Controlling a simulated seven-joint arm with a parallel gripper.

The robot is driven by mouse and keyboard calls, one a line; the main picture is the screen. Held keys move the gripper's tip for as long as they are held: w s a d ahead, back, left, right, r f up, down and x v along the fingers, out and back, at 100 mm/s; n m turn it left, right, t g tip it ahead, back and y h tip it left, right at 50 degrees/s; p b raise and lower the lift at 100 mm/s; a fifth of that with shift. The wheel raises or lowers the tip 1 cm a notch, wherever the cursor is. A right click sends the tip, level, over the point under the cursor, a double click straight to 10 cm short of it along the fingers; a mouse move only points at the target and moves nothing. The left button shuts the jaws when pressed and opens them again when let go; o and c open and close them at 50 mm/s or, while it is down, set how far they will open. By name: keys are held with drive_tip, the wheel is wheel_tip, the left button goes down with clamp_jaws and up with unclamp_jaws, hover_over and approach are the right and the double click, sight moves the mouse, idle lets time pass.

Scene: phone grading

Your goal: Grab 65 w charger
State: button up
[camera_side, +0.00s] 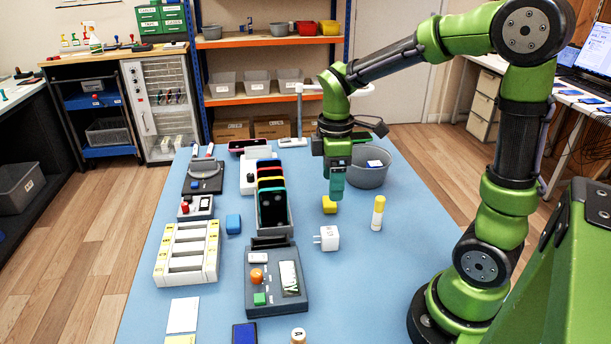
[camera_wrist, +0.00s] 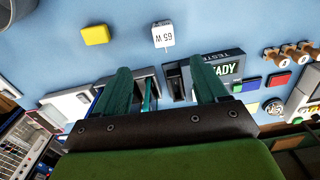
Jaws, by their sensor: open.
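The 65 W charger (camera_side: 328,238) is a white cube with prongs on its left side, lying on the blue table to the right of the tester box. In the wrist view the charger (camera_wrist: 163,36) shows its upside-down "65 W" label, beyond the fingertips and roughly midway between them. My gripper (camera_side: 336,190) hangs above the table, farther back than the charger and apart from it. In the wrist view its two teal fingers (camera_wrist: 163,76) are spread open, and nothing appears held.
The tester box (camera_side: 263,306) and the phone rack (camera_side: 289,221) are to the left. A grey bin (camera_side: 373,179) stands behind. Bare table surrounds the charger.

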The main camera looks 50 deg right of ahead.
sight(330, 231)
wheel_tip(330, 231, down, 10)
drive_tip(key=shift+f, duration=0.2)
drive_tip(key=shift+s+a+f, duration=0.1)
drive_tip(key=shift+a+f, duration=0.05)
drive_tip(key=shift+f, duration=1.2)
drive_tip(key=shift+s+a+f, duration=0.1)
drive_tip(key=shift+a+f, duration=0.05)
drive_tip(key=shift+f, duration=1.2)
drive_tip(key=shift+c, duration=0.4)
drive_tip(key=c, duration=1)
drive_tip(key=shift+r, duration=0.1)
